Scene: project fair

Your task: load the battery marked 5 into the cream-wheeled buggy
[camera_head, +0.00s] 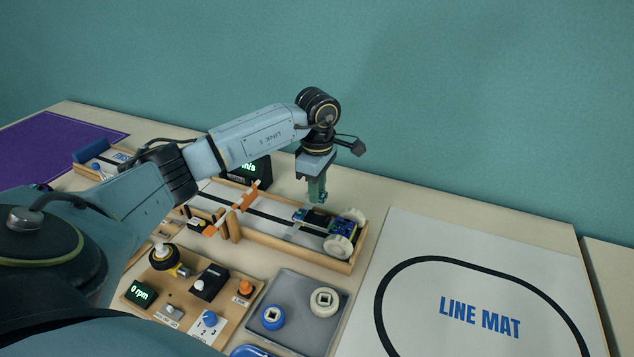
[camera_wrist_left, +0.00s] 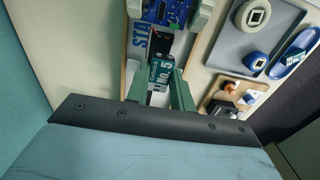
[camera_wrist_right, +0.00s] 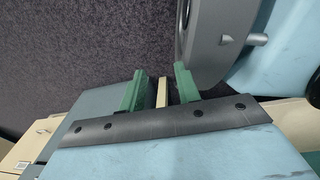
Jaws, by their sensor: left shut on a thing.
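The cream-wheeled buggy (camera_head: 341,241) stands on the right end of a wooden track, its blue board (camera_head: 346,228) between the cream wheels. It also shows at the top of the left wrist view (camera_wrist_left: 168,12). My left gripper (camera_head: 318,198) points down over the buggy's rear part. It is shut on the battery marked 5 (camera_wrist_left: 160,74), whose "No. 5" label shows between the fingers. The battery's far end is close to the buggy's dark bed; I cannot tell whether they touch. My right gripper (camera_wrist_right: 161,90) is open, away from the table, over a dark floor.
A grey tray (camera_head: 279,298) in front of the track holds a blue wheel (camera_head: 273,317) and a cream wheel (camera_head: 324,302). An orange gate (camera_head: 245,196) spans the track left of my gripper. A control board (camera_head: 190,293) stands front left. The line mat (camera_head: 480,290) is clear.

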